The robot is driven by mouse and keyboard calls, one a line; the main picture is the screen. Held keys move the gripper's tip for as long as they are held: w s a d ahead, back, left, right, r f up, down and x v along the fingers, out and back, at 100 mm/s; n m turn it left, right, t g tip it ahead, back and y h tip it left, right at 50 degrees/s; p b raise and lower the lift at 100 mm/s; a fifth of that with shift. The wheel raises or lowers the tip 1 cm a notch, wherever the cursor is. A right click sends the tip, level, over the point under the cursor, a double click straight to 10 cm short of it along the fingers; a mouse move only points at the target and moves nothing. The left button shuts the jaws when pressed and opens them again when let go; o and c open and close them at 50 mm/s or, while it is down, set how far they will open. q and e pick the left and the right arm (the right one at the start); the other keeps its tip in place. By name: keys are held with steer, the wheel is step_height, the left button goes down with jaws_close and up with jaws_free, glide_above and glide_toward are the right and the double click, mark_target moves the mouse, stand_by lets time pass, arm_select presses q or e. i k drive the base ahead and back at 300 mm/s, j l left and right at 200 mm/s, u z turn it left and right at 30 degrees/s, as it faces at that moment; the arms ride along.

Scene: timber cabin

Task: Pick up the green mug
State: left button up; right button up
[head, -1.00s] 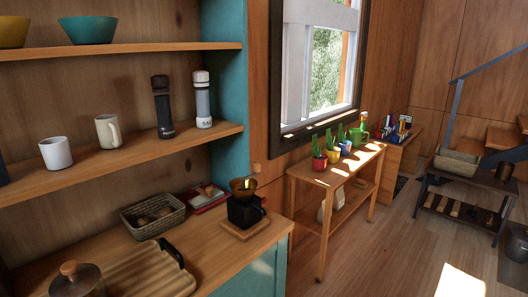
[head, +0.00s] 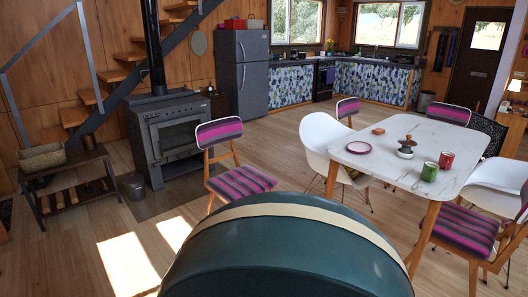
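The green mug (head: 429,172) stands upright on the white dining table (head: 385,168) at the right of the head view. A red mug (head: 446,160) stands just behind it and to its right. Neither of my grippers shows in the head view.
A pink plate (head: 359,147) and a dark stacked object (head: 406,148) share the table. White chairs (head: 322,140) and striped-cushion chairs (head: 240,182) crowd around it. A black stove (head: 172,135) stands left. Open wooden floor (head: 70,235) lies at the lower left.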

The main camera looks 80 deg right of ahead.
mark_target(430, 169)
steer(key=z, duration=3.8)
steer(key=i+j, duration=0.15)
steer(key=i, duration=0.25)
steer(key=i+j+z, duration=0.15)
steer(key=i, duration=0.25)
steer(key=i+j, duration=0.25)
steer(key=i+z, duration=0.15)
steer(key=i, duration=0.65)
steer(key=i+j+z, duration=0.1)
steer(key=i, duration=0.7)
steer(key=i+l, duration=0.25)
steer(key=i, duration=0.15)
